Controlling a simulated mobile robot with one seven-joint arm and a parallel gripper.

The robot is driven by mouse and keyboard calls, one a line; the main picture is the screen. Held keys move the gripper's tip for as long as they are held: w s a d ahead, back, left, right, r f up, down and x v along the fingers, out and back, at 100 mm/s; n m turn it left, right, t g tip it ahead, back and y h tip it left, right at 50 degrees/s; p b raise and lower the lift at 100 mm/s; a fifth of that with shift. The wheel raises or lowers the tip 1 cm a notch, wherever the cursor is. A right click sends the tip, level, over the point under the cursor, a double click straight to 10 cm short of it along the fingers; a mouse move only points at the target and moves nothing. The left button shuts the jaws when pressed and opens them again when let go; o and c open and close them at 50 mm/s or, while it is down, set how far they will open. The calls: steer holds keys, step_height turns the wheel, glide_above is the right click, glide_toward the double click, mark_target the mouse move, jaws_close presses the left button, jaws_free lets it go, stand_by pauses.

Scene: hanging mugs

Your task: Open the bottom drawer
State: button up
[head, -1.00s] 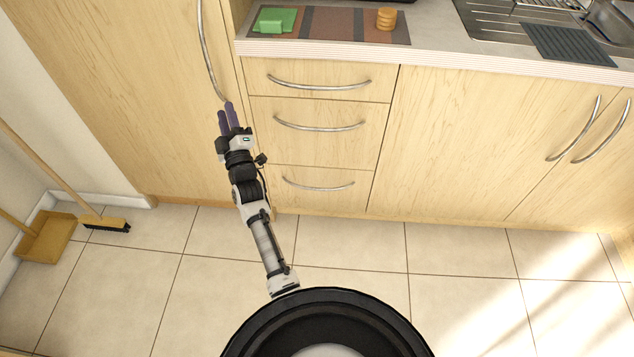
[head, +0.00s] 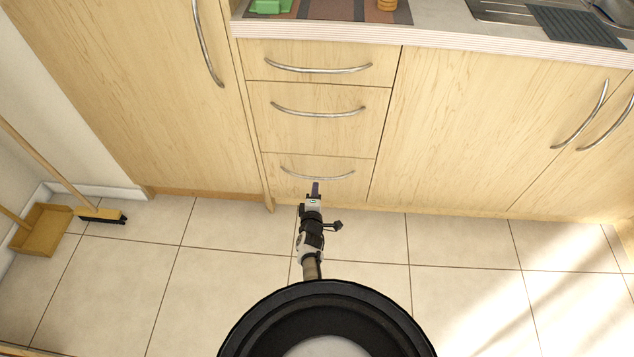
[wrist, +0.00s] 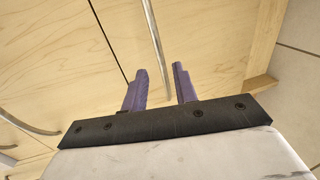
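The bottom drawer (head: 350,165) is closed, the lowest of three wooden drawers stacked in the cabinet. Its curved metal handle (head: 295,174) runs across its front; in the wrist view the handle (wrist: 152,35) appears upright. My gripper (head: 316,185) is just below the middle of this handle in the head view. In the wrist view my gripper (wrist: 160,70) has its two purple fingers apart, with nothing held. The handle's near end shows in the gap between them. I cannot tell whether the fingertips reach past the handle or touch it.
The middle drawer (head: 350,135) and top drawer (head: 350,85) above are closed. A tall cabinet door (head: 150,100) stands to the left, and a wide cupboard door (head: 470,130) to the right. A broom (head: 100,215) and dustpan (head: 42,230) are far left.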

mark_target(317, 177)
steer(key=shift+w+f+b, duration=0.25)
steer(key=shift+w+b, duration=0.55)
steer(key=shift+w, duration=0.5)
steer(key=shift+w+f+b, duration=0.25)
steer(key=shift+w+b, duration=0.6)
steer(key=shift+w, duration=0.45)
steer(key=shift+w+f+b, duration=0.25)
steer(key=shift+w+b, duration=0.55)
steer(key=shift+w, duration=0.5)
jaws_close()
